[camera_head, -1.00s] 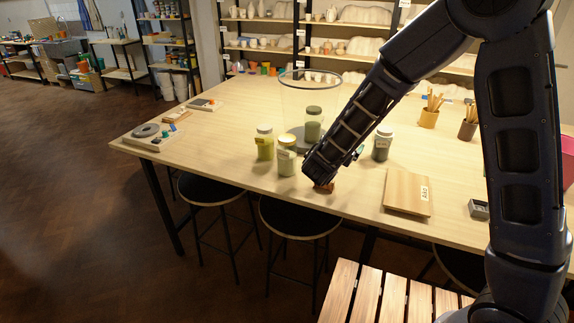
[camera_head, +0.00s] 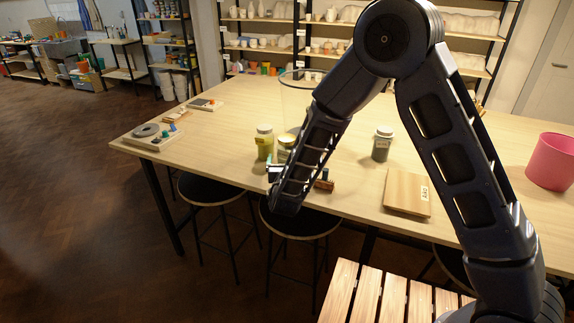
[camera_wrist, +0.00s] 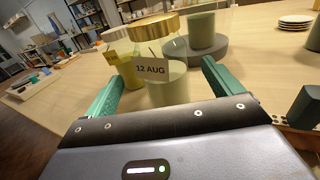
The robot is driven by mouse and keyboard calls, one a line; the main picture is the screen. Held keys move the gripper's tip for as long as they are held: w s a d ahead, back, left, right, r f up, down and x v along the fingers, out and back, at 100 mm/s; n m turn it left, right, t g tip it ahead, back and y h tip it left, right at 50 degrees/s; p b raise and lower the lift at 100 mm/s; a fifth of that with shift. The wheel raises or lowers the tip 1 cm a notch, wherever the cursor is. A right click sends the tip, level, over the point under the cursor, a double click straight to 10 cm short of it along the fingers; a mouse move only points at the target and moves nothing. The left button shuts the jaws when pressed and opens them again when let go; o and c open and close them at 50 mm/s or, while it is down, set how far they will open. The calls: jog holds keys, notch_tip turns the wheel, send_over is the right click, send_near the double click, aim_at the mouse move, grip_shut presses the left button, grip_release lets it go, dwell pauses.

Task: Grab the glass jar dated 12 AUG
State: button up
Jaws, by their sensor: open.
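A grey-green jar (camera_wrist: 201,30) stands on a grey disc (camera_wrist: 180,52) behind the dated jar. Another dark-filled jar (camera_head: 382,145) and a wooden board (camera_head: 405,190) are to the right on the table (camera_head: 225,120). Stools (camera_head: 298,218) stand at the front edge.

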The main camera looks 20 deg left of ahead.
aim_at(287, 149)
jog(key=shift+r+x, duration=0.15)
jog(key=shift+x, duration=1.35)
jog(key=shift+r+x, duration=0.1)
jog(key=shift+x, duration=1.35)
jog(key=shift+d, duration=0.1)
jog(key=shift+c, duration=0.4)
jog(key=c, duration=1.8)
grip_shut()
jog(key=shift+r, duration=0.15)
